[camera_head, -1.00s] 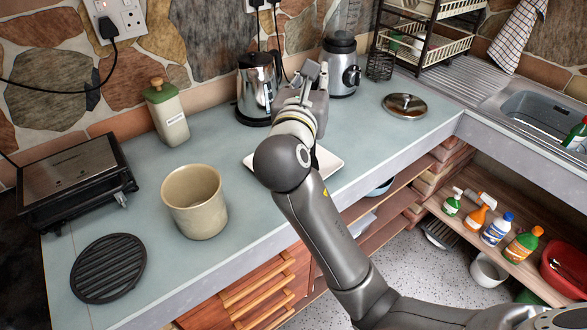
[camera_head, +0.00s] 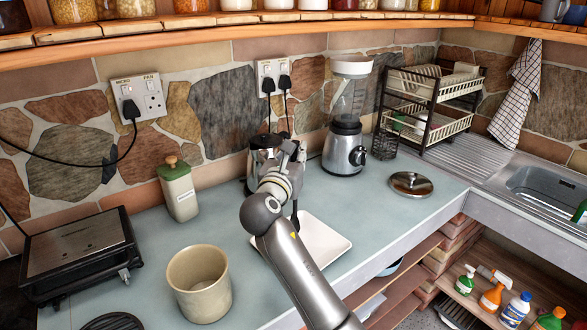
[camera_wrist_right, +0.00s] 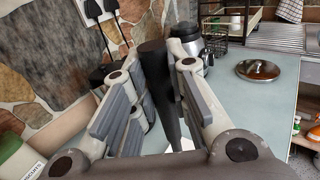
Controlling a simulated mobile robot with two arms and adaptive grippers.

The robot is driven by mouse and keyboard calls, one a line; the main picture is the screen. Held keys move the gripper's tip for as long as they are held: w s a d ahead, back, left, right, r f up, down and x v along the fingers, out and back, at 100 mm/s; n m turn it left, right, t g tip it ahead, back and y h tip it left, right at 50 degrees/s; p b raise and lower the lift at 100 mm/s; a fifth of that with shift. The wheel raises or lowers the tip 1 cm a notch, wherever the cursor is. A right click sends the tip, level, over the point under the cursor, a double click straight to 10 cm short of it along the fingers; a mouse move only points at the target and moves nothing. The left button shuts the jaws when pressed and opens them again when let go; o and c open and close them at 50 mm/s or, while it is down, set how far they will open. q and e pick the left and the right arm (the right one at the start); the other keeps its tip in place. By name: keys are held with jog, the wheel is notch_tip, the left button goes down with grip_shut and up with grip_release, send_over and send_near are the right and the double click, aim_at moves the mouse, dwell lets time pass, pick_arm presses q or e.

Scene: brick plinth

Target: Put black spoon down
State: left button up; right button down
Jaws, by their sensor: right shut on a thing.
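My right gripper (camera_head: 287,155) is over the counter, in front of the metal kettle (camera_head: 255,165) in the head view. It is shut on the black spoon (camera_wrist_right: 157,85), whose dark handle stands upright between the fingers in the wrist view. In the head view a dark part of the spoon (camera_head: 295,217) shows below the gripper, over the white square plate (camera_head: 325,243). The spoon's lower end is mostly hidden, so I cannot tell whether it touches the plate. My left gripper is not in view.
A beige pot (camera_head: 198,285) stands front left, with a grill press (camera_head: 80,250) beyond it. A labelled canister (camera_head: 178,190) and a blender (camera_head: 345,145) stand along the wall. A metal lid (camera_head: 410,184) lies to the right. The counter (camera_head: 390,225) right of the plate is clear.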

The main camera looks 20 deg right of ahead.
jog(key=shift+w+d+f, duration=0.1)
jog(key=shift+w+f, duration=0.95)
jog(key=shift+f, duration=0.2)
notch_tip(320, 180, down, 3)
jog(key=shift+s+r+p, duration=0.1)
jog(key=shift+p, duration=0.35)
jog(key=c, duration=1.4)
grip_release()
